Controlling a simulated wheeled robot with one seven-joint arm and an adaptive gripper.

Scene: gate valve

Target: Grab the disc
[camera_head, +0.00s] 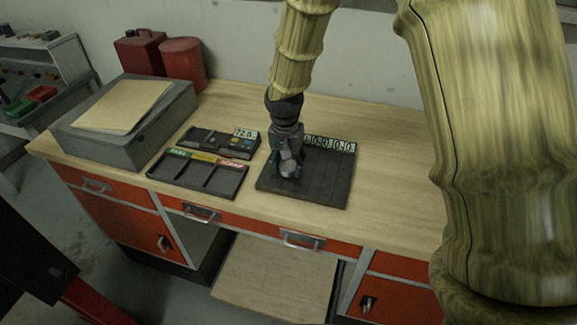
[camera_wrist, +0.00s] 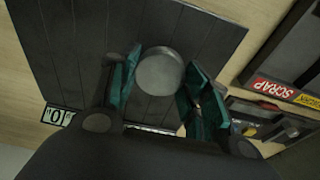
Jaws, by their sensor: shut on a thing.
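The disc (camera_wrist: 159,72) is a round grey metal piece. In the wrist view it sits between the two green-padded fingers of my gripper (camera_wrist: 160,88), which is shut on it. In the head view my gripper (camera_head: 289,165) points down over the left part of a dark slotted board (camera_head: 322,185), with the disc (camera_head: 288,170) at its tip. The dark board also lies behind the disc in the wrist view (camera_wrist: 75,45). I cannot tell whether the disc touches the board.
A dark tray with green, yellow and red labels (camera_head: 190,182) lies left of the board. A device with a display (camera_head: 215,140) lies behind it. A grey box (camera_head: 130,120) and red containers (camera_head: 180,62) stand at the back left. The bench top right of the board (camera_head: 390,180) is clear.

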